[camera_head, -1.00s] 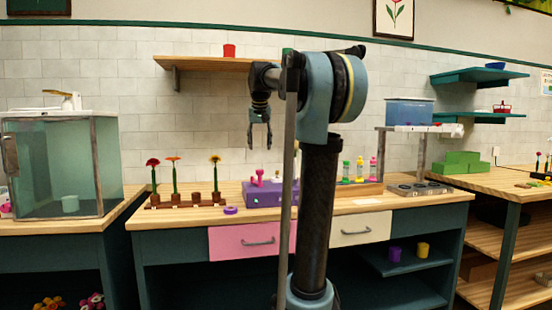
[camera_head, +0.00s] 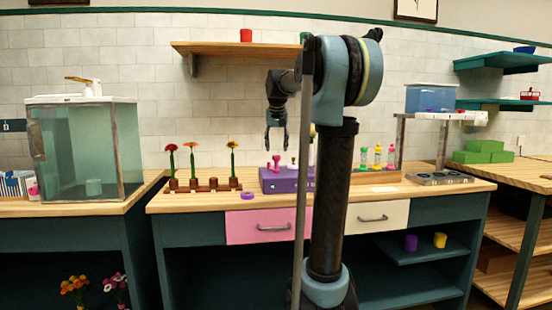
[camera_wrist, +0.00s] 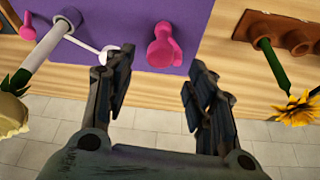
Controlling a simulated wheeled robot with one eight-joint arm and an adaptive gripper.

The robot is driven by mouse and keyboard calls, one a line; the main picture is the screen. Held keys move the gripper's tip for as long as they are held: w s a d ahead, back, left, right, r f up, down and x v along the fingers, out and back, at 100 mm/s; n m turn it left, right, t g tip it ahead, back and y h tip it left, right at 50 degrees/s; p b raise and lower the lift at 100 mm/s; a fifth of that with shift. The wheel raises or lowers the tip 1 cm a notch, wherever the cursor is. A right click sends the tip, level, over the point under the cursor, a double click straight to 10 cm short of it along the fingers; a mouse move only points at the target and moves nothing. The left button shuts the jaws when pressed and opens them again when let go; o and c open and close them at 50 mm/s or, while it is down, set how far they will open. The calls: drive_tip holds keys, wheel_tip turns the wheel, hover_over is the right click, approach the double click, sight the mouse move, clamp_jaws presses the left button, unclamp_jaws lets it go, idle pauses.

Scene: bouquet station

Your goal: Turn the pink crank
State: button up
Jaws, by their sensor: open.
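A purple box (camera_head: 270,180) stands on the wooden counter, and its top shows in the wrist view (camera_wrist: 200,15). A pink crank-like piece (camera_head: 276,161) rises from its left part. In the wrist view a pink piece (camera_wrist: 163,48) with a rounded knob lies between and beyond my fingertips, apart from them. Another pink piece (camera_wrist: 50,42) is at the left there, beside a white stalk; I cannot tell whether it is a separate crank. My gripper (camera_head: 276,148) is open and empty, pointing down above the box's left part; its two fingers (camera_wrist: 162,82) are spread apart in the wrist view.
A brown rack (camera_head: 205,186) with several flowers stands left of the box, with a purple ring (camera_head: 247,195) between. Small colored bottles (camera_head: 378,157) stand on the right. A wooden shelf (camera_head: 225,47) is on the wall above. A yellow flower (camera_wrist: 298,108) shows right of my fingers.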

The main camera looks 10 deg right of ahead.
drive_tip(key=shift+x, duration=2.85)
drive_tip(key=c, duration=1)
